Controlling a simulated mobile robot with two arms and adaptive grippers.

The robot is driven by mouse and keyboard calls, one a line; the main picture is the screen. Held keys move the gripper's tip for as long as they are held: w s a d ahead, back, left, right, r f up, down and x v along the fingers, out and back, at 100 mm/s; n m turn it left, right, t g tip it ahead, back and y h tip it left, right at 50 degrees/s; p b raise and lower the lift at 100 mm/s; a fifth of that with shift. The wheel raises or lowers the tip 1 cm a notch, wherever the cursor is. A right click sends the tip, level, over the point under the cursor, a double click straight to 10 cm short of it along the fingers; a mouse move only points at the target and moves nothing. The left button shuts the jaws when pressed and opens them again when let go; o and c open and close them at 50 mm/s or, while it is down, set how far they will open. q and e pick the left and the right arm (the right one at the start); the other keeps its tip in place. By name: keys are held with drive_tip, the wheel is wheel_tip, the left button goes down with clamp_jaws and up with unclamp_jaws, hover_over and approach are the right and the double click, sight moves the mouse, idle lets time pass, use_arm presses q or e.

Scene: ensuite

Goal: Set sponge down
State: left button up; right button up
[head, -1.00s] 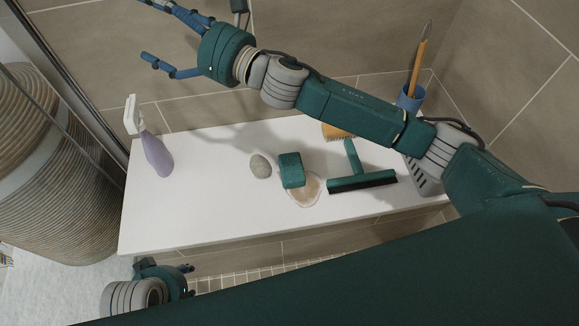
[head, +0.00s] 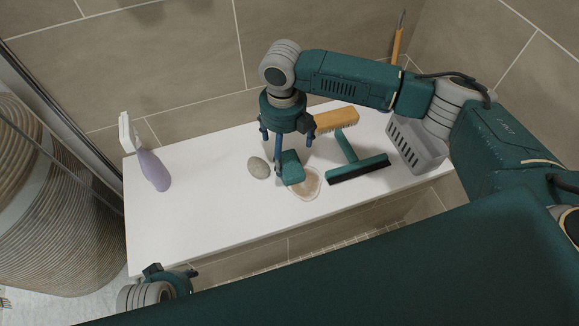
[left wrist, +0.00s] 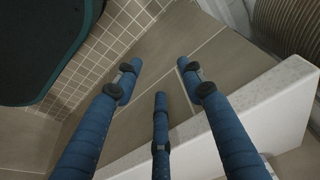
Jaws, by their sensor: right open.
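The sponge looks to be the teal block (head: 292,170) on the white bench in the head view, overlapping the left edge of a beige oval dish (head: 311,185). My right gripper (head: 284,150) points down over the teal block, its blue fingers spread. One finger hangs just left of the block; contact cannot be told. My left gripper (head: 178,277) is low at the bench's front left edge, partly cut off by my body. In the left wrist view its blue fingers (left wrist: 158,85) are apart with nothing between them.
On the white bench (head: 200,220) are a grey stone (head: 258,168), a teal squeegee (head: 357,166), a yellow-orange brush (head: 336,120), a grey basket (head: 418,150) and a lilac spray bottle (head: 153,169). The bench's left front is clear. A woven basket (head: 50,190) stands left.

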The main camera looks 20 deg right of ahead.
sight(285, 165)
wheel_tip(285, 165, down, 4)
drive_tip(key=shift+r+b, duration=0.15)
drive_tip(key=shift+b, duration=0.2)
wheel_tip(285, 165, down, 5)
drive_tip(key=shift+r+b, duration=0.2)
drive_tip(key=shift+b, duration=0.45)
use_arm(q)
drive_tip(key=w+v, duration=0.1)
drive_tip(key=v, duration=0.7)
drive_tip(key=shift+r, duration=0.2)
use_arm(e)
drive_tip(key=c, duration=1)
use_arm(q)
drive_tip(key=shift+a, duration=0.1)
use_arm(e)
drive_tip(key=shift+c, duration=0.7)
drive_tip(key=shift+r, duration=0.1)
